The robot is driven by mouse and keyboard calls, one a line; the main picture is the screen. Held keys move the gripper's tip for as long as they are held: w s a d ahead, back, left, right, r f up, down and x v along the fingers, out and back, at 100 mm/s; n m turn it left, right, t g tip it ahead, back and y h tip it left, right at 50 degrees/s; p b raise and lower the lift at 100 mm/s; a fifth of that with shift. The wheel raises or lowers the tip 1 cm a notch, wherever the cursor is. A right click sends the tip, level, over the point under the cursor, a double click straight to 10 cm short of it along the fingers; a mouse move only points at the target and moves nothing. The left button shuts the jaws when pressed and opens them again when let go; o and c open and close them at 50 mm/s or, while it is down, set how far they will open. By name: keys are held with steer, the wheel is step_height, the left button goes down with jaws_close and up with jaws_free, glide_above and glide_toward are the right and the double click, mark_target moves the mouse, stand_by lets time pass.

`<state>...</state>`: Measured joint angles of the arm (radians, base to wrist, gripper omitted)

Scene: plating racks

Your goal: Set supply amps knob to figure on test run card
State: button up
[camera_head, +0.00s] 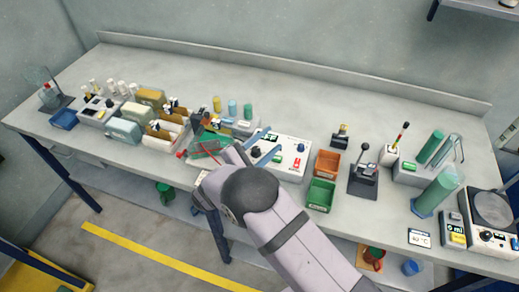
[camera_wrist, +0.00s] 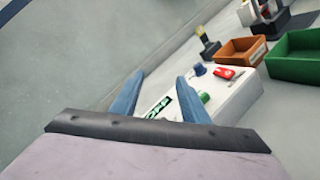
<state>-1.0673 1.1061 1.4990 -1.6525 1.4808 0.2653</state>
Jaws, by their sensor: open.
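The power supply (camera_head: 291,150) is a white box on the bench, with a green-lit display, a blue knob (camera_head: 300,147), a red part (camera_head: 297,162) and a green part (camera_head: 277,158). In the wrist view the supply (camera_wrist: 232,98) lies just beyond my fingers, with its blue knob (camera_wrist: 200,69), red part (camera_wrist: 226,73) and green part (camera_wrist: 204,97). My gripper (camera_head: 271,140) is open and empty over the supply's left part; its blue fingers also show in the wrist view (camera_wrist: 160,76). The display digits and the amps knob's label are too small to read. I cannot make out the test run card.
An orange bin (camera_head: 327,163) and a green bin (camera_head: 320,194) stand right of the supply. A black lever stand (camera_head: 364,178) is further right. Racks and bottles crowd the left. A small "42 °C" display (camera_head: 419,238) lies near the front edge. The back strip is clear.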

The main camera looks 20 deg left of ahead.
mark_target(259, 145)
steer(key=s+a+f+n+y, duration=0.1)
steer(key=n+y, duration=0.1)
steer(key=n, duration=0.2)
steer(key=s+a+f+n+t+y+b, duration=0.1)
steer(key=n+y, duration=0.1)
steer(key=n, duration=0.2)
steer(key=s+a+f+n+y+b, duration=0.1)
steer(key=n+y, duration=0.1)
steer(key=n, duration=0.2)
steer(key=shift+s+a+f+t, duration=0.1)
steer(key=shift+a+f+t, duration=0.2)
steer(key=shift+t, duration=0.1)
steer(key=shift+s+a+f+n+y+b, duration=0.15)
steer(key=shift+f+n+y+b, duration=0.1)
steer(key=shift+n, duration=0.2)
steer(key=shift+s+d+f+n+y+b, duration=0.15)
steer(key=shift+f+n+y, duration=0.1)
steer(key=shift+n, duration=0.2)
steer(key=shift+w+a+p, duration=0.1)
steer(key=shift+w+p, duration=1.3)
steer(key=shift+w, duration=2.25)
steer(key=shift+c, duration=0.5)
jaws_close()
